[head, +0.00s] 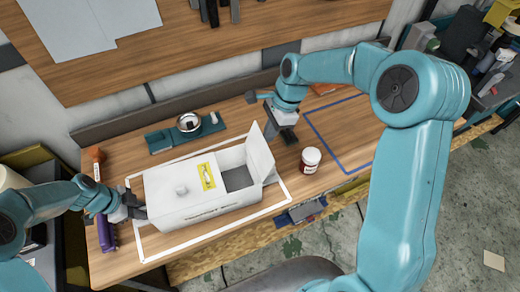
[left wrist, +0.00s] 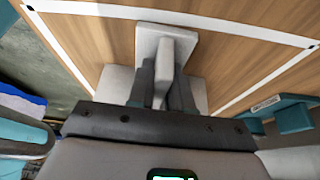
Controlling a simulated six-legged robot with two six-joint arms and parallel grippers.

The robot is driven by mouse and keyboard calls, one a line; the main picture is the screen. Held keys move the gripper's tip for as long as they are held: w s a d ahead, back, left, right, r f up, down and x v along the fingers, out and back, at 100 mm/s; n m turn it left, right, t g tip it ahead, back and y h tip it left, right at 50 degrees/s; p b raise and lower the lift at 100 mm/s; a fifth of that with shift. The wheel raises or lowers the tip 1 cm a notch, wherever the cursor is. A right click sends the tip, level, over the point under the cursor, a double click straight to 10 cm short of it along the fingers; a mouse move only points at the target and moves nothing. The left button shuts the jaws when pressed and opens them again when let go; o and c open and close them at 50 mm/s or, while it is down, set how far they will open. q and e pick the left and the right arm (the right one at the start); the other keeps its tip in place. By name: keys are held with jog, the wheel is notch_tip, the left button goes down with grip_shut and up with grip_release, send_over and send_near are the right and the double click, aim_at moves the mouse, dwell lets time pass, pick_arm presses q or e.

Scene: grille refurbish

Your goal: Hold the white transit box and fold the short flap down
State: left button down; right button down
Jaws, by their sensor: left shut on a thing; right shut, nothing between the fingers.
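The white transit box (head: 190,208) lies on the bench inside a white outline. It has a yellow label and a small knob on top. Its right end is open, showing a grey inside, and a white flap (head: 261,152) stands raised there. My left gripper (head: 138,211) is at the box's left end. In the left wrist view, its dark fingers (left wrist: 160,92) are shut on a white upright part (left wrist: 165,62), apparently of the box; the rest is mostly hidden. My right gripper (head: 290,137) is shut and empty, behind and to the right of the flap, apart from it.
A white jar with a red label (head: 310,160) stands right of the box. A teal tray with a metal bowl (head: 189,123) lies behind it. A blue-outlined area (head: 345,125) at the right looks mostly clear. An orange-and-white item (head: 96,158) and a purple item (head: 106,235) lie at left.

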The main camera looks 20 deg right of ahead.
aim_at(259, 140)
pick_arm(q)
jog(key=shift+f, duration=0.15)
pick_arm(e)
jog(key=shift+w+a+r, duration=0.1)
jog(key=shift+a+r, duration=0.15)
jog(key=shift+a, duration=0.55)
jog(key=shift+w+a+r, duration=0.1)
jog(key=shift+a+r, duration=0.1)
jog(key=shift+a, duration=0.65)
jog(key=shift+w+a, duration=0.1)
jog(key=shift+a, duration=1.15)
jog(key=a, duration=0.1)
jog(key=a+f, duration=0.1)
jog(key=shift+w+a, duration=0.1)
jog(key=shift+a, duration=0.25)
